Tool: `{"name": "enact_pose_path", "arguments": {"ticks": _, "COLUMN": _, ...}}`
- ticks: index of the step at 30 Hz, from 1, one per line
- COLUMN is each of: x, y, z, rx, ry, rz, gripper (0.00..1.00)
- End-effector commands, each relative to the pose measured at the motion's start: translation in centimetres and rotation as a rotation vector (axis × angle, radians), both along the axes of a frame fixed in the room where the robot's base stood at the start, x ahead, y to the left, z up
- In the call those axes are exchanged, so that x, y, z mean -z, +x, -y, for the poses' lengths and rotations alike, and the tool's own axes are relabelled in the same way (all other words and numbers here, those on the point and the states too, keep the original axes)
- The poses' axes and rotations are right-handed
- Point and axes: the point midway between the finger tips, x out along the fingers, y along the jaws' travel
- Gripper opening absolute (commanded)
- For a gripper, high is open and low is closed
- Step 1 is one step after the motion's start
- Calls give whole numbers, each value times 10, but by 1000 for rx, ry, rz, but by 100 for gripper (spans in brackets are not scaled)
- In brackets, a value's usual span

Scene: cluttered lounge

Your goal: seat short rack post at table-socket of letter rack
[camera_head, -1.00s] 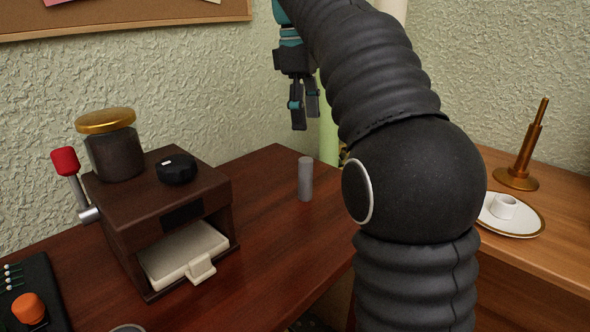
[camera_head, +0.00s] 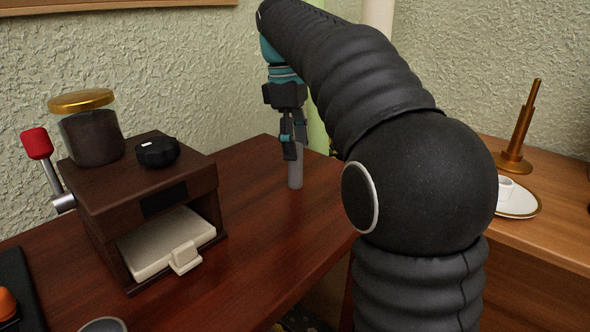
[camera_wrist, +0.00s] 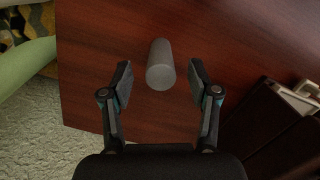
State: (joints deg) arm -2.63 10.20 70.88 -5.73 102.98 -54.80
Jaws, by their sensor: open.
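A short grey cylindrical post (camera_head: 296,174) stands upright on the dark red-brown table (camera_head: 262,222), near its far right corner. In the wrist view the post (camera_wrist: 160,66) shows just ahead of the fingertips, roughly midway between them. My gripper (camera_head: 292,150) points down over the post in the head view and hides its upper part. In the wrist view my gripper (camera_wrist: 160,84) is open, with a finger on each side and a gap to the post. I cannot make out a letter rack or its table-socket in either view.
A brown box-shaped machine (camera_head: 140,205) with a gold-lidded jar (camera_head: 92,130), red-knobbed lever (camera_head: 37,144) and cream drawer (camera_head: 166,242) stands left of the post. A second wooden table (camera_head: 545,235) at right holds a bronze stand (camera_head: 520,130) and a plate (camera_head: 520,206).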

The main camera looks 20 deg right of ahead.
Motion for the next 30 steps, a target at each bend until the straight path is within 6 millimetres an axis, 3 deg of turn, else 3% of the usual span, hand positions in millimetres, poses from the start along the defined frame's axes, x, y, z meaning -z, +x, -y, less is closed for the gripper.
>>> {"name": "enact_pose_path", "arguments": {"ticks": 6, "x": 30, "y": -3, "z": 2, "rx": 1, "ry": 0, "rz": -1, "gripper": 61}}
{"name": "enact_pose_path", "arguments": {"ticks": 16, "x": 35, "y": -3, "z": 3, "rx": 2, "ry": 1, "rz": 1, "gripper": 61}}
{"name": "enact_pose_path", "arguments": {"ticks": 23, "x": 35, "y": -3, "z": 3, "rx": 2, "ry": 0, "rz": 0, "gripper": 3}}
{"name": "enact_pose_path", "arguments": {"ticks": 30, "x": 35, "y": -3, "z": 3, "rx": 2, "ry": 0, "rz": 0, "gripper": 0}}
